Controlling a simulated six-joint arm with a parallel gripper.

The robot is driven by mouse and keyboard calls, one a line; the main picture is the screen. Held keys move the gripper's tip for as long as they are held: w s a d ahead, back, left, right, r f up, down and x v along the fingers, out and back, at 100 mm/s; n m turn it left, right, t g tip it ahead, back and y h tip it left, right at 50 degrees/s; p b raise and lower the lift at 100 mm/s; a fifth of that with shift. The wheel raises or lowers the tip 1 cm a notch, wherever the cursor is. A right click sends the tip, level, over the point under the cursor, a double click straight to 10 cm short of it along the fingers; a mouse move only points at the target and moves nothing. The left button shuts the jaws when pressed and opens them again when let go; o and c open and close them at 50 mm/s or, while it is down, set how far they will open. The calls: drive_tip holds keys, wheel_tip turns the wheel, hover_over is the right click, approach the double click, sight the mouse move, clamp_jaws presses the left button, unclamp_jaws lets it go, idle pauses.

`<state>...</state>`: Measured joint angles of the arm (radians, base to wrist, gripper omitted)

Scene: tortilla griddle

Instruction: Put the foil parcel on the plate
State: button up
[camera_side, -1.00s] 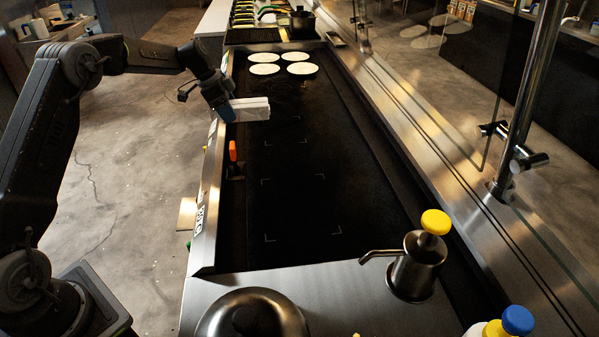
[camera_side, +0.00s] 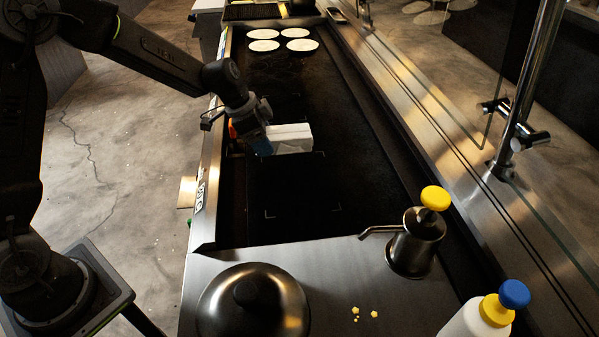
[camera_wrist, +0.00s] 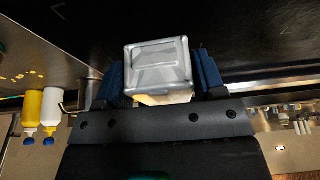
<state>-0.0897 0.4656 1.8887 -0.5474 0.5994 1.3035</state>
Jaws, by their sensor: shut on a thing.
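The foil parcel (camera_side: 290,137) is a silvery, box-like block held above the dark griddle. My gripper (camera_side: 262,143) is shut on its left end in the side view. In the wrist view the parcel (camera_wrist: 158,64) sits between the two blue fingers (camera_wrist: 158,82), its ridged end facing the camera. I cannot make out a plate in either view.
The black griddle (camera_side: 300,190) has several pale tortillas (camera_side: 263,46) at its far end. A steel dispenser with a yellow cap (camera_side: 415,245), a domed lid (camera_side: 253,300) and a blue-capped bottle (camera_side: 480,318) stand on the near counter. A glass guard post (camera_side: 530,90) rises at right.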

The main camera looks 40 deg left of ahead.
hover_over(298, 181)
drive_tip(key=a, duration=0.1)
drive_tip(key=f, duration=0.2)
drive_tip(key=s+f, duration=0.1)
drive_tip(key=f, duration=0.1)
drive_tip(key=shift+f, duration=2.05)
drive_tip(key=shift+f, duration=0.15)
drive_tip(key=o, duration=1)
